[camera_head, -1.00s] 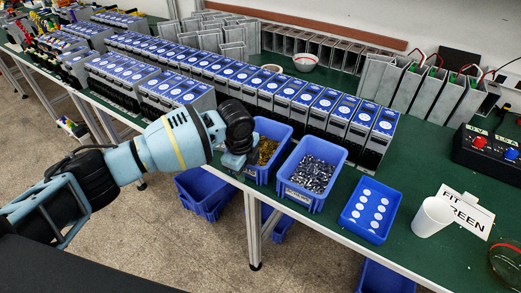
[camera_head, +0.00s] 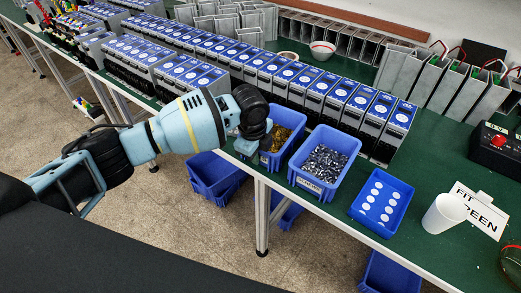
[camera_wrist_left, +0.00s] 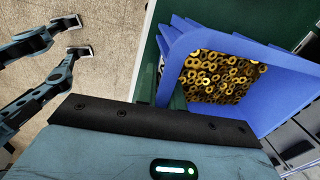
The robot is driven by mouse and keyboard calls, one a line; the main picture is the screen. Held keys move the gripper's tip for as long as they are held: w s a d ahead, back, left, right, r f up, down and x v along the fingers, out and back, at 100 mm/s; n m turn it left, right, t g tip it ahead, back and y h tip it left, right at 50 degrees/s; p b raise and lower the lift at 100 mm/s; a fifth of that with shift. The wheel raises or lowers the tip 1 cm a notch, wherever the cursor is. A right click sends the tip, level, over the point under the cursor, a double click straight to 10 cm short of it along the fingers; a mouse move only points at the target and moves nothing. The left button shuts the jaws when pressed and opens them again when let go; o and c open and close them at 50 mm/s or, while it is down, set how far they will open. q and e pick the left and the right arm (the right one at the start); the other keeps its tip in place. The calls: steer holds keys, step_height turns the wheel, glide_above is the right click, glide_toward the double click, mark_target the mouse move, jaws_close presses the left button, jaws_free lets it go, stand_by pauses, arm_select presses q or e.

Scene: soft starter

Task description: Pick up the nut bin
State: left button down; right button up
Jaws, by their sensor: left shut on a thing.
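The nut bin (camera_head: 291,147) is a blue open bin of brass-coloured nuts, standing at the table's front edge. It also shows in the left wrist view (camera_wrist_left: 283,65), with ring-shaped nuts inside. My left gripper (camera_head: 252,147) is at the bin's left front side, shut on its wall. Its fingertips are mostly hidden in both views. In the left wrist view, two pale blue fingers with a gap between them, apparently my right gripper (camera_wrist_left: 76,37), hang over the floor, apart from the bin. The right gripper does not show in the head view.
A blue bin of silver parts (camera_head: 325,165) stands close to the right of the nut bin. A blue tray with white discs (camera_head: 382,203) and a white cup (camera_head: 444,214) are farther right. Rows of blue-topped units (camera_head: 340,97) stand close behind the bins.

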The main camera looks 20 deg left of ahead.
arm_select(q)
steer(key=shift+r, duration=5.05)
steer(key=shift+r, duration=0.1)
steer(key=s+a+r+n+y, duration=0.1)
steer(key=s+n, duration=0.3)
steer(key=n, duration=0.6)
steer(key=s+a+r+n+g+y, duration=0.1)
steer(key=s+a+n, duration=0.3)
steer(key=n, duration=0.7)
steer(key=shift+s+a+r+g, duration=0.2)
steer(key=shift+s+a+g, duration=0.1)
steer(key=shift+s, duration=0.15)
steer(key=shift+d, duration=0.2)
